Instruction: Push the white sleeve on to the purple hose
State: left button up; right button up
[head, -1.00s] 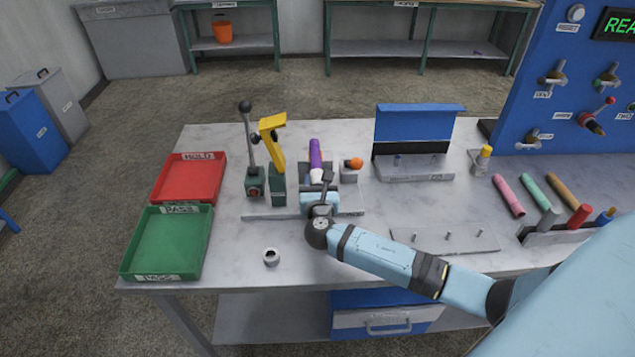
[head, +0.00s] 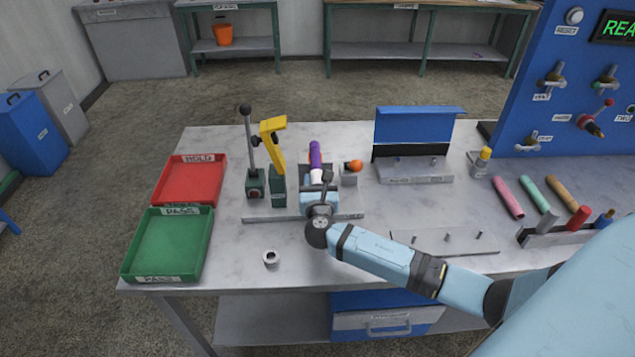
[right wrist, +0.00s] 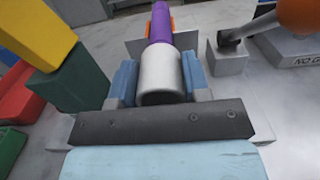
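The purple hose (head: 315,157) lies in a grey holder in the middle of the bench, and its near end meets the white sleeve (head: 316,178). In the right wrist view the white sleeve (right wrist: 160,72) is in line with the purple hose (right wrist: 161,24), with no gap visible between them. How far the hose reaches inside is hidden. My right gripper (right wrist: 160,82) has its blue fingers against both sides of the sleeve, shut on it. In the head view my right gripper (head: 319,188) is partly hidden by its own wrist. My left gripper is not in view.
A yellow-handled clamp (head: 272,145) and a black-knobbed lever (head: 250,150) stand left of the hose. An orange ball knob (head: 355,166) is close on its right. Red (head: 166,196) and green (head: 130,255) trays are at the left. A loose ring (head: 271,258) lies in front.

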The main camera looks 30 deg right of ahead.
jog(key=o, duration=0.5)
jog(key=shift+w+d, duration=0.15)
jog(key=shift+w, duration=0.05)
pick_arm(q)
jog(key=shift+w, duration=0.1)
pick_arm(e)
jog(key=shift+s, duration=0.1)
jog(key=shift+s, duration=0.1)
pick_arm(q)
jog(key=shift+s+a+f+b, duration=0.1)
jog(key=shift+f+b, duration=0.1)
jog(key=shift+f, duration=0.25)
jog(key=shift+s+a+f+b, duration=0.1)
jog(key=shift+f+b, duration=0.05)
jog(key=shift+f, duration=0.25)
pick_arm(e)
jog(key=v, duration=1.3)
jog(key=shift+s+a, duration=0.2)
jog(key=shift+a, duration=0.1)
